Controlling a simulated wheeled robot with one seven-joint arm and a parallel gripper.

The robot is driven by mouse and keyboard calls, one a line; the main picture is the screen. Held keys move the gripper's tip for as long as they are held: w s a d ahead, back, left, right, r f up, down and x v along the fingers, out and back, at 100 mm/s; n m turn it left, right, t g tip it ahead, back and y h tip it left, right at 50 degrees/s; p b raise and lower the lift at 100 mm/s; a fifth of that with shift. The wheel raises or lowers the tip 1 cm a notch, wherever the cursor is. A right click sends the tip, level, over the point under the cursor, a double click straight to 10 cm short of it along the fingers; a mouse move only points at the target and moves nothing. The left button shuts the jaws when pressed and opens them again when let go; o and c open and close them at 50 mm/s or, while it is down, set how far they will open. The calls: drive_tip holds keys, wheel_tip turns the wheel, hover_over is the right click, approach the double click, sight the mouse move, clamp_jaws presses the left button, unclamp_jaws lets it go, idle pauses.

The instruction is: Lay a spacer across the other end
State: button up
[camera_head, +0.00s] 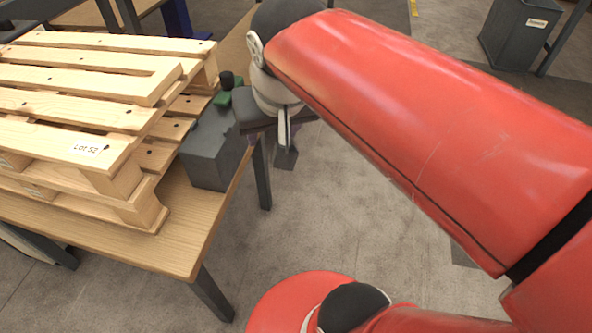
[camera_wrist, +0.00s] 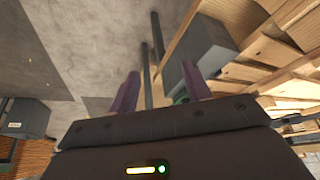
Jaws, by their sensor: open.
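A stack of pale wooden pallets (camera_head: 100,112) with a white label reading "Lot 52" stands on a wooden table in the head view. Its slats also show at the right of the wrist view (camera_wrist: 275,50). I cannot pick out a spacer for certain in either view. My gripper (camera_wrist: 160,88) has its two purple fingers apart, with nothing held between them. It is off the table's right edge, beside a dark grey block (camera_head: 208,155). That block is also in the wrist view (camera_wrist: 205,48), beyond the right finger. My arm partly hides the gripper in the head view.
The grey block sits at the table's (camera_head: 180,235) right edge, against the pallets. A small green item with a black knob (camera_head: 226,92) is behind it. A dark grey bin (camera_head: 515,35) stands at the far right.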

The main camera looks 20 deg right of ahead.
drive_tip(key=s+d+f+n, duration=0.1)
drive_tip(key=s+f, duration=0.4)
drive_tip(key=f, duration=0.2)
drive_tip(key=shift+s+d+t, duration=0.2)
drive_tip(key=shift+d+t, duration=0.1)
